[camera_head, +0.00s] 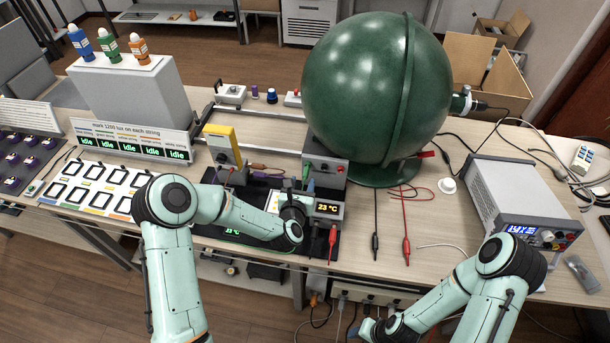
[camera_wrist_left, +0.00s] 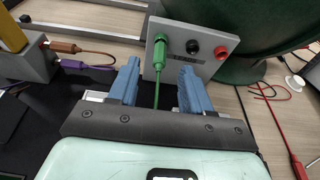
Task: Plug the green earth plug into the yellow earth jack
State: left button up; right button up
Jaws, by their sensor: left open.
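The green earth plug (camera_wrist_left: 162,52) stands at the left jack of a small grey panel (camera_wrist_left: 178,72) in the left wrist view, its green cable hanging down. The plug covers that jack, so I cannot see any yellow or tell how deep it sits. A black jack (camera_wrist_left: 192,47) and a red jack (camera_wrist_left: 221,53) lie to its right. My left gripper (camera_wrist_left: 158,72) is open, its blue fingers either side of the green cable, below the plug and apart from it. In the head view, my left gripper (camera_head: 297,188) is at the grey box (camera_head: 325,168).
A large dark green sphere (camera_head: 375,85) rises just behind the panel. A yellow meter (camera_head: 222,145) with brown and purple leads stands to the left. Loose red (camera_head: 406,215) and black leads lie to the right. A power supply (camera_head: 520,195) stands further right.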

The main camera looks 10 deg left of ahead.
aim_at(306, 174)
pick_arm(q)
jog(key=x, duration=0.6)
jog(key=shift+w, duration=0.3)
grip_shut()
